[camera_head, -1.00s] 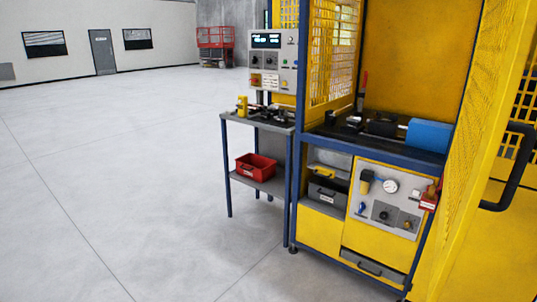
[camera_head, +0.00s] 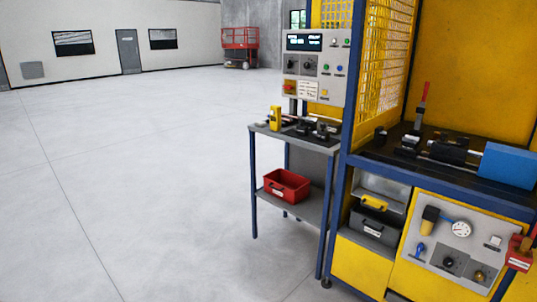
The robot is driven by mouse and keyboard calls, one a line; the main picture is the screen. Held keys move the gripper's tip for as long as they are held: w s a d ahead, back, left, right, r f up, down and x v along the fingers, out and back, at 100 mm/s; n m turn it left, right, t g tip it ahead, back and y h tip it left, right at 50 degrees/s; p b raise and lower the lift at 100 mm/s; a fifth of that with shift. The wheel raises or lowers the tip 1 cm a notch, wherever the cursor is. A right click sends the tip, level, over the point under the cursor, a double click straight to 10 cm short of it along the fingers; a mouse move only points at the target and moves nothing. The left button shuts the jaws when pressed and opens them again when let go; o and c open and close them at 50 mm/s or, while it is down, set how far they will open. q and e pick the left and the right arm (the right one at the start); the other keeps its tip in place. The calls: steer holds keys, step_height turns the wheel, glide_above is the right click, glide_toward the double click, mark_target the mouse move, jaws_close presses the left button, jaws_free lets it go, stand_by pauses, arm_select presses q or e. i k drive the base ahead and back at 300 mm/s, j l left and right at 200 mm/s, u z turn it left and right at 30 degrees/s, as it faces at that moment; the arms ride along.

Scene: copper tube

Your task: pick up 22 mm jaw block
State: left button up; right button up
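I cannot pick out the 22 mm jaw block for certain at this distance. Several small dark parts (camera_head: 318,130) and a yellow item (camera_head: 275,118) sit on top of a small grey side table (camera_head: 290,139) with blue legs, left of the yellow machine. More dark tooling (camera_head: 440,149) and a red-handled lever (camera_head: 423,104) are on the machine bed, beside a blue block (camera_head: 509,165). Neither of my grippers shows in the head view.
A red bin (camera_head: 287,185) stands on the table's lower shelf. A control panel (camera_head: 316,68) rises behind the table. The yellow machine (camera_head: 364,262) with a gauge (camera_head: 460,228) fills the right. The grey floor (camera_head: 130,200) at left is clear. A red lift (camera_head: 240,45) stands far back.

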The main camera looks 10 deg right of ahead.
mark_target(409, 142)
steer(key=i+l+z, duration=0.1)
steer(key=i+z, duration=0.25)
steer(key=i, duration=0.15)
steer(key=i+z, duration=0.35)
steer(key=i, duration=0.15)
